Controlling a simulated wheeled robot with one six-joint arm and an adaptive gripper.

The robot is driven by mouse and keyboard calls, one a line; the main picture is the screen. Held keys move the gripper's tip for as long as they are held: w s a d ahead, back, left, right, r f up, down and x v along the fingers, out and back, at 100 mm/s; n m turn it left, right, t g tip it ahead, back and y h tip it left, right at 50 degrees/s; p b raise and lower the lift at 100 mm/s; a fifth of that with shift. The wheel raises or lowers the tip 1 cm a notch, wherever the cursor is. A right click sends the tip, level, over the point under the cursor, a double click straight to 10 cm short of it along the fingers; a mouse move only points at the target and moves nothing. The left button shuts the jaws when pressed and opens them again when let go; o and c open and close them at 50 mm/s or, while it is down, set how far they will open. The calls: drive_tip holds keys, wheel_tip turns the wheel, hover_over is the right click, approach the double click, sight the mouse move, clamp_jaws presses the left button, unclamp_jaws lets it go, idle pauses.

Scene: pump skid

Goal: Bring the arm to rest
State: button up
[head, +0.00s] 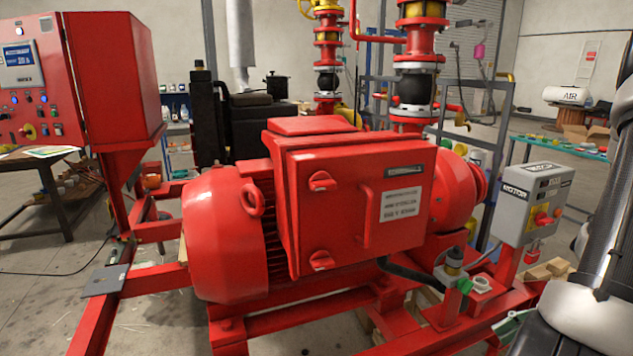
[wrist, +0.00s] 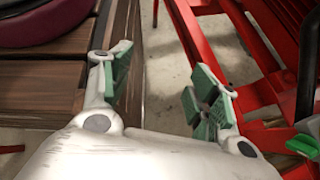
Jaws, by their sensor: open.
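My gripper (wrist: 160,85) shows in the wrist view with its two green-padded fingers spread apart. Nothing is between them; a strip of concrete floor shows beyond the gap. A brown slatted wooden surface (wrist: 60,85) lies to the left of the fingers, and red skid beams (wrist: 225,35) lie to the right. In the head view, part of my arm (head: 575,310) stands at the right edge, beside the skid. I cannot make out the gripper's fingers there.
A red motor (head: 220,235) with a red terminal box (head: 350,205) fills the middle. A grey motor control box (head: 533,200) stands close to my arm. A red control cabinet (head: 115,75) and a dark table (head: 40,165) are at left. Open floor shows at lower left.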

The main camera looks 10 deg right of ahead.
wheel_tip(320, 180, up, 15)
drive_tip(key=n+g+h, duration=0.2)
drive_tip(key=n+h, duration=0.7)
drive_tip(key=n, duration=0.6)
drive_tip(key=w+a+r+n+t+h, duration=0.1)
drive_tip(key=a+r+n+t, duration=0.4)
drive_tip(key=r, duration=0.4)
drive_tip(key=shift+w+a+r+n+t+h, duration=0.3)
drive_tip(key=shift+w+a+n, duration=0.15)
drive_tip(key=shift+a, duration=0.6)
